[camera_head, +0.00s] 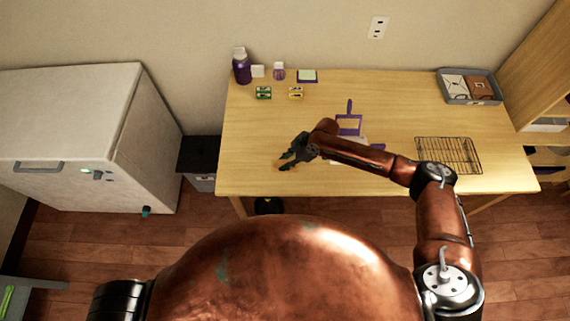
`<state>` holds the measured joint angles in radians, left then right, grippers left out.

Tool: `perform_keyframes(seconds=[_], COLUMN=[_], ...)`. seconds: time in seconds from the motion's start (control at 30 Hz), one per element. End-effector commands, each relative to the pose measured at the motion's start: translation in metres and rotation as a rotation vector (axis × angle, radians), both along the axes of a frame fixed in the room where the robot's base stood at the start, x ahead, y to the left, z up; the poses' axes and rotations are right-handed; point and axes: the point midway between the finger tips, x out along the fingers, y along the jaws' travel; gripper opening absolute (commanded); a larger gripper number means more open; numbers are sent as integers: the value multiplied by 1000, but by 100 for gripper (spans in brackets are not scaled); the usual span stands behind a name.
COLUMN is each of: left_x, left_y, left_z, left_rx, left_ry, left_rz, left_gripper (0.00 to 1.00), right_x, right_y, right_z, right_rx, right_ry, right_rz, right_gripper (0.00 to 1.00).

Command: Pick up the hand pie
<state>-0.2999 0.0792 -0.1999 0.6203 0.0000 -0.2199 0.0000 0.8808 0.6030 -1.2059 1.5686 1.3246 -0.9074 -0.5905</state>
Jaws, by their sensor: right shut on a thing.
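The hand pie (277,164) seems to be the small orange-brown thing near the front left part of the wooden table. My right gripper (286,160) reaches over it from the right and is shut on it. The dark fingers hide most of the pie. I cannot tell whether the pie touches the table. My left gripper is not in view.
The table (245,140) has a wire rack (448,155) at right and a grey tray (470,88) with packets at back right. A purple bottle (241,68) and small boxes stand at back left. Purple-handled items lie behind my right forearm. A white cabinet (65,125) stands left.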

Motion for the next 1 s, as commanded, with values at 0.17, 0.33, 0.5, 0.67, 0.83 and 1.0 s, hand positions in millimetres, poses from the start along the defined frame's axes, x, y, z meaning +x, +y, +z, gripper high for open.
perform_keyframes(seconds=[0.17,0.33,0.5,0.67,0.83,1.0], left_x=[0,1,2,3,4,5], left_y=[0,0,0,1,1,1], left_z=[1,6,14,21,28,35], left_rx=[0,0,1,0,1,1], left_ry=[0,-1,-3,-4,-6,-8], left_rz=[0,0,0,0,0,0], left_gripper=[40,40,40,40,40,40], right_x=[0,0,0,0,0,0], right_y=[0,0,0,0,0,0], right_z=[1,8,19,28,38,47], right_rx=[-1,0,0,0,0,0], right_ry=[0,0,-1,0,0,0], right_rz=[0,0,-1,0,0,0], right_gripper=[0,0,0,0,0,0])
